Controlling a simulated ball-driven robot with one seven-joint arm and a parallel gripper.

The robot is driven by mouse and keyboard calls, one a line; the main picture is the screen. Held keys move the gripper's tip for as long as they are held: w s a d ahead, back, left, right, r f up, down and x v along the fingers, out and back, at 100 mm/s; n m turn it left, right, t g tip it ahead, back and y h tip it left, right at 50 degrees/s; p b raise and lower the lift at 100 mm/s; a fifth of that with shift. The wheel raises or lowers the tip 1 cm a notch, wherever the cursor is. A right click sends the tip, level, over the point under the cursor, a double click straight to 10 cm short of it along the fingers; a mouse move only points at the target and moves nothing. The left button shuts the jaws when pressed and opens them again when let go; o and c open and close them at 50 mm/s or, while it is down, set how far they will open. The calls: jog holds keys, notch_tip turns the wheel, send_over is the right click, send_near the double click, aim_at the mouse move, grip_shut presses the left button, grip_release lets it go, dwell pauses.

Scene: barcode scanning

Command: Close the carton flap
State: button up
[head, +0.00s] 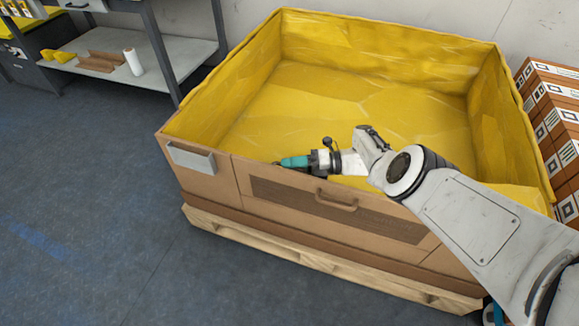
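The carton (203,190) is a large brown cardboard box with a yellow liner. Its front flap (300,222) has a dark brown panel and a handle (337,201). The flap stands upright and looks in line with the front wall; I cannot tell if it is latched. My gripper (279,163), with a teal part behind its tip, is at the flap's top edge near its left end, pointing left. Its fingers are small and partly lost against the edge, so I cannot see whether they are open or touching the flap.
The carton stands on a wooden pallet (330,264). A pale plate (191,158) is on its front left corner. Boxes with printed labels (553,110) are stacked at the right. A shelf unit (150,75) stands at the back left. The floor at the left is clear.

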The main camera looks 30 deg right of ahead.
jog(key=f+v, duration=0.1)
jog(key=v, duration=0.9)
jog(key=shift+r, duration=0.4)
